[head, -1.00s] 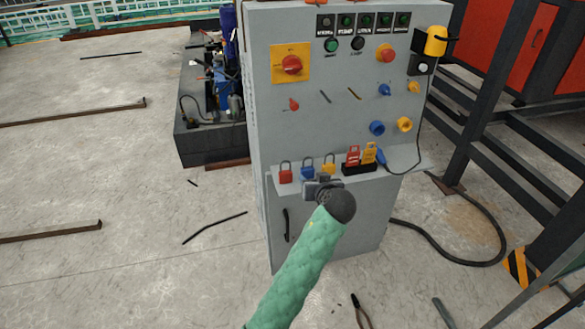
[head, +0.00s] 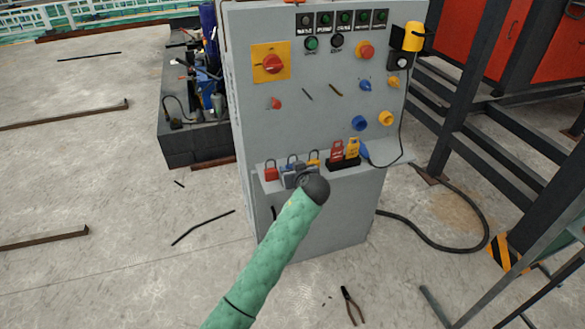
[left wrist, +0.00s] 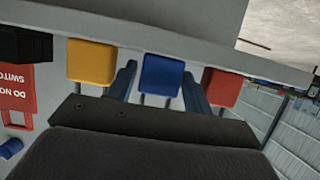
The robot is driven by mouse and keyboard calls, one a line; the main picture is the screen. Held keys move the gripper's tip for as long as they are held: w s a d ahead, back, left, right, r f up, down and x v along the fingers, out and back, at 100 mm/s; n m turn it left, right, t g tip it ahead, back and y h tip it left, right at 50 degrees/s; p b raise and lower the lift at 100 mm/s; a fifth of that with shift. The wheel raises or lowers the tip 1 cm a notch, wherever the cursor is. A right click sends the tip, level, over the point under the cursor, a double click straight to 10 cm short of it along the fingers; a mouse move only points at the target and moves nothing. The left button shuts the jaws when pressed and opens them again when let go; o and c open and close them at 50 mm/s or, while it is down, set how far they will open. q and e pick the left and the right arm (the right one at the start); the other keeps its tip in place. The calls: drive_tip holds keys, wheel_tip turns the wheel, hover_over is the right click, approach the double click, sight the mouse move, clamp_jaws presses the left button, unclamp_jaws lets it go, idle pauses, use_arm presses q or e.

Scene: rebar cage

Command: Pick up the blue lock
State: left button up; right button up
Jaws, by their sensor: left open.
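The blue lock (left wrist: 162,75) stands on the cabinet's ledge between a red lock (left wrist: 221,88) and a yellow lock (left wrist: 91,63). In the left wrist view it sits between the two fingers of my left gripper (left wrist: 160,88), which are open on either side of it. In the head view my left gripper (head: 298,181) is at the ledge, in front of the blue lock (head: 292,160), and hides much of it. The red lock (head: 271,173) shows to its left and the yellow lock (head: 314,157) to its right. My right gripper is not in view.
The grey cabinet (head: 322,215) carries switches and buttons above the ledge. A black holder (head: 343,164) with red and yellow tags stands right of the locks. Pliers (head: 350,305) lie on the floor. A dark steel frame (head: 480,90) stands at the right.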

use_arm(q)
drive_tip(key=shift+w, duration=0.2)
drive_tip(key=c, duration=0.8)
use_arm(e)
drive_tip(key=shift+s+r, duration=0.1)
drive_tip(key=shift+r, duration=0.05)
use_arm(q)
drive_tip(key=shift+o, duration=0.2)
